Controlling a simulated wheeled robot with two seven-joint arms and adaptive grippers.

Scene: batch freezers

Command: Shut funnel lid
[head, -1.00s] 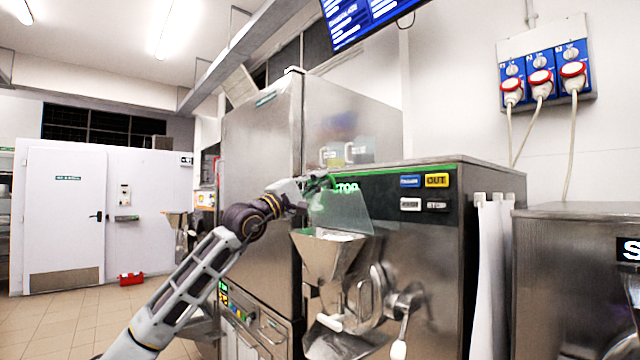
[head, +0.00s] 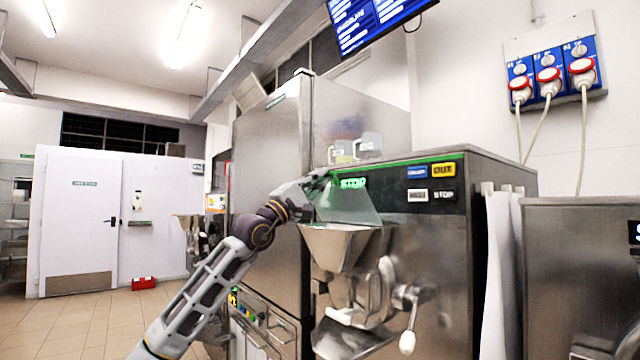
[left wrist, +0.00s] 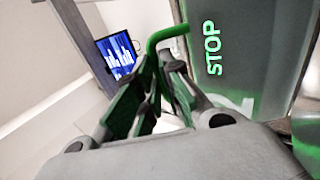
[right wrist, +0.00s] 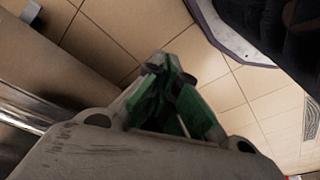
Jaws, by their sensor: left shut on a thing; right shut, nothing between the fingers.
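A steel funnel (head: 338,246) sits on the front of the batch freezer. Its clear lid (head: 346,204) stands raised and tilted above the funnel, with the lit green STOP sign showing through it. My left gripper (head: 322,180) is at the upper left corner of the lid. In the left wrist view, the left gripper (left wrist: 153,88) is shut on a green bar (left wrist: 166,36), which seems to be the lid's handle. My right gripper (right wrist: 165,85) shows only in the right wrist view, shut and empty above the tiled floor.
A crank lever (head: 408,325) and outlet stick out below the funnel. A tall steel cabinet (head: 268,160) stands close behind my left arm. Another steel machine (head: 575,270) stands at the right. Open tiled floor (head: 60,325) lies at the left.

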